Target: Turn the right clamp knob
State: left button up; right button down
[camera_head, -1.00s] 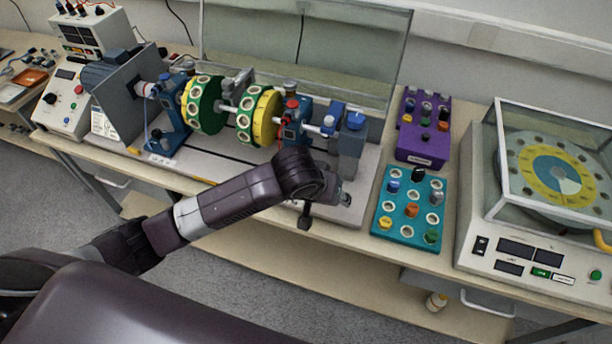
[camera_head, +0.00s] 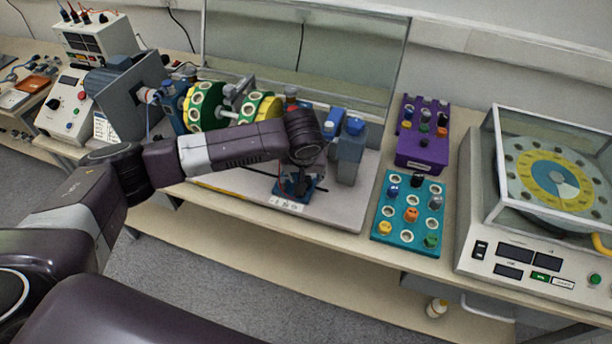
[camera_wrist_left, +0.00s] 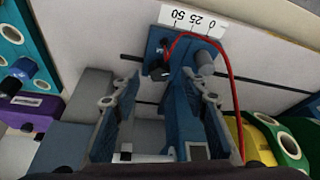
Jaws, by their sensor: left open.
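The right blue bearing stand's base (camera_head: 311,189) shows beside a white scale label. In the left wrist view, the blue base (camera_wrist_left: 160,45) carries a grey cylindrical knob (camera_wrist_left: 205,63) and a small black part with a red cable; I cannot tell for sure which is the clamp knob. My left gripper (camera_head: 293,184) points down over this stand, its fingers mostly hidden by the wrist. In the wrist view its fingers (camera_wrist_left: 161,90) are apart, with the blue stand between and beyond them and nothing gripped. The knob lies beyond the right fingertip. My right gripper is not in view.
Green-yellow discs (camera_head: 208,106) sit on the shaft to the left, partly behind my arm. A grey block (camera_head: 350,155) stands close right of the gripper. A teal board (camera_head: 408,214), purple box (camera_head: 424,150) and clear-covered machine (camera_head: 545,190) stand farther right. A transparent screen (camera_head: 350,50) rises behind.

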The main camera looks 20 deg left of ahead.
aim_at(306, 181)
pick_arm(q)
jog(key=shift+x, duration=1.05)
grip_shut()
